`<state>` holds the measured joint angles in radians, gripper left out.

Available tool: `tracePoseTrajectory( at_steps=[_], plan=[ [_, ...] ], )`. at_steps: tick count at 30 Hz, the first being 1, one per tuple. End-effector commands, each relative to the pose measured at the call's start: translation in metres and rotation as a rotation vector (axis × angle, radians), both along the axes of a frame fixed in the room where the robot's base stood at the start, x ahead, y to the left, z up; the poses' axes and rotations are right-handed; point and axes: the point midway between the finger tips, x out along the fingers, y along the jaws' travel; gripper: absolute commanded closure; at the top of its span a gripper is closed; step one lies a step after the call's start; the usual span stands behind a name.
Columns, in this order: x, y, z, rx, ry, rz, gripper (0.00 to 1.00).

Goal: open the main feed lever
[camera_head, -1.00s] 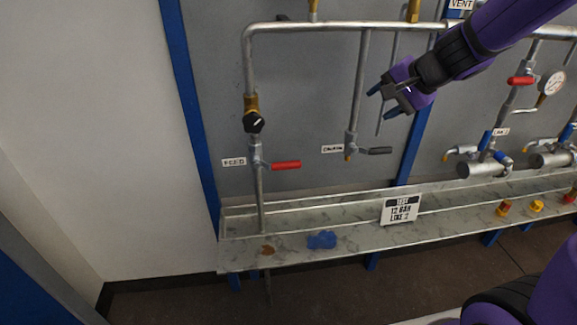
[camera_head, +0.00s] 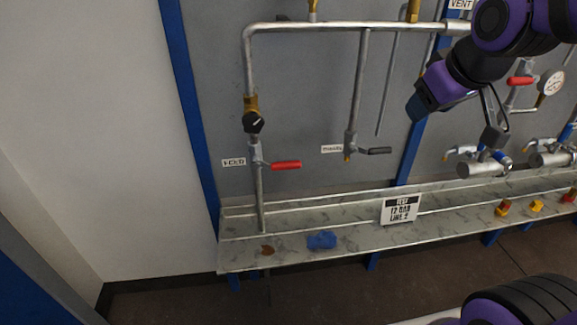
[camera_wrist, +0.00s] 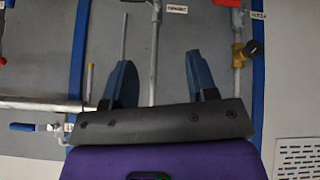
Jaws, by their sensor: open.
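The red lever handle (camera_head: 286,165) beside the FEED label (camera_head: 233,162) sticks out to the right, roughly level, from a valve on the left vertical pipe (camera_head: 258,190). Part of this red handle (camera_wrist: 228,3) shows at the top edge of the wrist view, near the FEED label (camera_wrist: 258,15). My gripper (camera_wrist: 162,78) is open and empty, its two blue fingers apart in the wrist view. In the head view my gripper (camera_head: 417,106) is up and to the right of the red handle, well clear of it; its fingertips are partly hidden there.
A dark lever (camera_head: 375,151) sits on the middle pipe, right of the red one. A black knob (camera_head: 254,122) is above the feed valve. A shelf (camera_head: 285,252) runs below with a blue cloth-like item (camera_head: 321,240) and a sign (camera_head: 401,208). Space before the feed lever is clear.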

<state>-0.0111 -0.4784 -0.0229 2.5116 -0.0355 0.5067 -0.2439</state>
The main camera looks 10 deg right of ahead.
Motion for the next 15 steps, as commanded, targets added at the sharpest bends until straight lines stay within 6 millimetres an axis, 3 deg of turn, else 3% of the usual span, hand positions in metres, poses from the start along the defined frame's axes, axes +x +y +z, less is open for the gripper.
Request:
tracePoseTrajectory(
  at_steps=[8, 15],
  plan=[
    [0.057, -0.003, -0.022, -0.226, -0.106, 0.236, 0.47],
    [0.118, 0.008, -0.059, -0.403, -0.229, 0.507, 0.47]
  ],
)
